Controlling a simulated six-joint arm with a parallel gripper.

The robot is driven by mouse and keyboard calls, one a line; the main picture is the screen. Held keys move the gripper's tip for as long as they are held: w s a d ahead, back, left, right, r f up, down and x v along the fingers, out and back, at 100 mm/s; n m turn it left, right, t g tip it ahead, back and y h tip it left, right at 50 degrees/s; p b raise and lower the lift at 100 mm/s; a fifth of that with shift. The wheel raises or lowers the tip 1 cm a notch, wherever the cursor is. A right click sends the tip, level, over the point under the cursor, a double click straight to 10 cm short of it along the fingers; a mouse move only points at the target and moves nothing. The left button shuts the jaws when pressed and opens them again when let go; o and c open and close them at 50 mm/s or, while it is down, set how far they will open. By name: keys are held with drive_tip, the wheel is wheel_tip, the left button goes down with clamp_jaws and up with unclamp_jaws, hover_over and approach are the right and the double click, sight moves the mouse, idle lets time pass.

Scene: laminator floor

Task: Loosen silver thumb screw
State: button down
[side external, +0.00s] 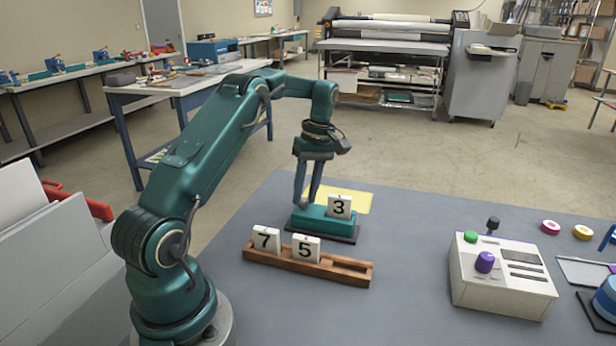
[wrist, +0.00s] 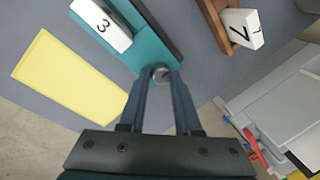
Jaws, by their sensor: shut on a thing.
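The silver thumb screw (wrist: 161,74) shows in the wrist view at the end of the teal block, between my fingertips. My gripper (wrist: 160,78) is shut on it, fingers on either side of its round head. In the side external view my gripper (side external: 304,205) reaches down to the left end of the teal block (side external: 312,218), and the screw is hidden there. The block stands on a dark base plate and holds a white tile marked 3 (side external: 340,206), which also shows in the wrist view (wrist: 102,24).
A wooden rack (side external: 340,273) in front holds tiles marked 7 (side external: 266,238) and 5 (side external: 306,249); its right end is empty. A yellow sheet (side external: 350,196) lies behind the block. A control box (side external: 502,275) with green and purple knobs stands to the right.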

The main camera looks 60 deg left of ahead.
drive_tip(key=c, duration=0.6)
unclamp_jaws()
drive_tip(key=shift+v, duration=2.55)
